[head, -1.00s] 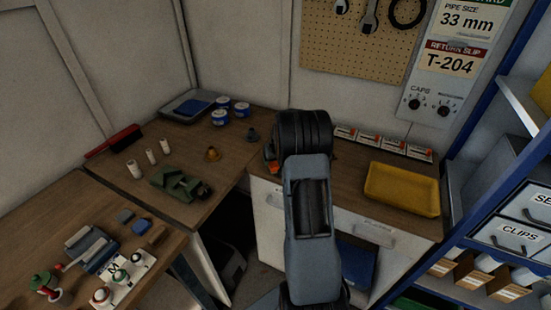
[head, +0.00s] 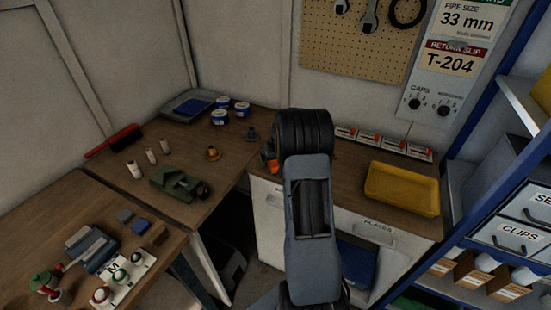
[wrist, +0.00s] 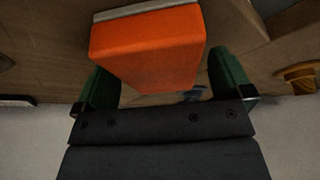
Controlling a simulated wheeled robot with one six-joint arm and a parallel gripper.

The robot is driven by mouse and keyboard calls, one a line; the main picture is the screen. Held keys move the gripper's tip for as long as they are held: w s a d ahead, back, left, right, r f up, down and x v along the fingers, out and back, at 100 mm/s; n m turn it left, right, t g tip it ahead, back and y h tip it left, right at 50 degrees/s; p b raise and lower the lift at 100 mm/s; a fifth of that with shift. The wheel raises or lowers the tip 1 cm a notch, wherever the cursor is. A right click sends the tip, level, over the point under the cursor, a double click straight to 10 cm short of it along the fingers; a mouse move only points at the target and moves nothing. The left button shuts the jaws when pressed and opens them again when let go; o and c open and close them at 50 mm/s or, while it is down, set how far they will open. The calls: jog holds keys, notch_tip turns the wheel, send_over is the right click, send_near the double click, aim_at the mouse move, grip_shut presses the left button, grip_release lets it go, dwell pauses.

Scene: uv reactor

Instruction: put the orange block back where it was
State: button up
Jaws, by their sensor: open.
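The orange block (wrist: 145,48) fills the upper middle of the wrist view, with a grey strip along its far edge. My gripper (wrist: 158,68) is open, with one green finger on each side of the block's near part. A gap shows beside the right finger; whether the left finger touches the block I cannot tell. In the head view only a small orange patch (head: 269,163) shows at the left of my arm, by the corner of the wooden worktop. My arm hides the rest of that spot and the gripper.
A yellow tray (head: 402,190) lies on the worktop to the right, with several small boxes (head: 383,144) behind it. A brass piece (head: 213,153) and a green vise-like tool (head: 178,184) stand on the left bench. Bare wood lies between arm and tray.

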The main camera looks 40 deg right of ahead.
jog(key=b+v, duration=0.1)
jog(key=v, duration=1)
jog(key=s+a+r+n, duration=0.1)
jog(key=s+a+r, duration=0.25)
jog(key=a, duration=0.45)
jog(key=s+a+r+n+y, duration=0.1)
jog(key=s+a+n, duration=0.1)
jog(key=s+a, duration=1.5)
jog(key=shift+s+a, duration=0.2)
jog(key=shift+s, duration=0.05)
jog(key=shift+r, duration=0.2)
